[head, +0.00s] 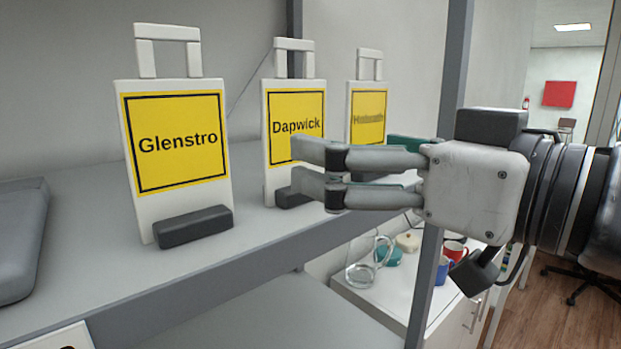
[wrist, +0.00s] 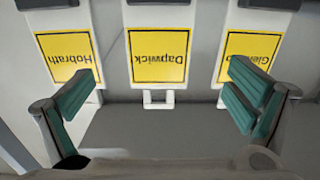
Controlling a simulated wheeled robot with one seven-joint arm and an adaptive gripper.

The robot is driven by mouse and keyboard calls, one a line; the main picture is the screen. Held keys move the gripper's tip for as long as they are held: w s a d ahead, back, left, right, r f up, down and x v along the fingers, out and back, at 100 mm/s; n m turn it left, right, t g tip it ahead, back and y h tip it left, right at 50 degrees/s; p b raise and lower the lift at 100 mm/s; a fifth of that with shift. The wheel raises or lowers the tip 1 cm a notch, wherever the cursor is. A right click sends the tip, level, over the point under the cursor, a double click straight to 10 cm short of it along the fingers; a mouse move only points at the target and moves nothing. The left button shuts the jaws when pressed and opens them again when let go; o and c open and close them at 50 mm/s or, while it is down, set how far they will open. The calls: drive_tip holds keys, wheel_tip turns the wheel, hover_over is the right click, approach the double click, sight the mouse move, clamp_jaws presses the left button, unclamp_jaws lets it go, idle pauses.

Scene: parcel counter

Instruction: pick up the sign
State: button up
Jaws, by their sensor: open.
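Three white signs with yellow panels, top handles and dark feet stand on a grey shelf (head: 95,290). The Glenstro sign (head: 178,140) is at left, the Dapwick sign (head: 296,122) in the middle, and a third sign (head: 368,112) behind it, blurred here. The wrist view shows them upside down: the Hobrath sign (wrist: 68,57) at left, the Dapwick sign (wrist: 158,55) centred, the Glenstro sign (wrist: 248,50) at right, partly hidden by a finger. My gripper (head: 308,167) is open and empty, in front of the Dapwick sign's right side in the head view. I cannot tell the gap.
A grey upright post (head: 455,60) stands right of the signs. A dark grey object (head: 18,235) lies at the shelf's left. Below, a white cabinet (head: 400,285) bears a glass jug (head: 361,262) and mugs (head: 455,252). Bare shelf lies between the Glenstro and Dapwick signs.

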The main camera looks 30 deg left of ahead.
sight(296, 124)
drive_tip(key=shift+p+x, duration=0.45)
drive_tip(key=shift+x, duration=4.25)
drive_tip(key=shift+f, duration=0.1)
drive_tip(key=c, duration=1.4)
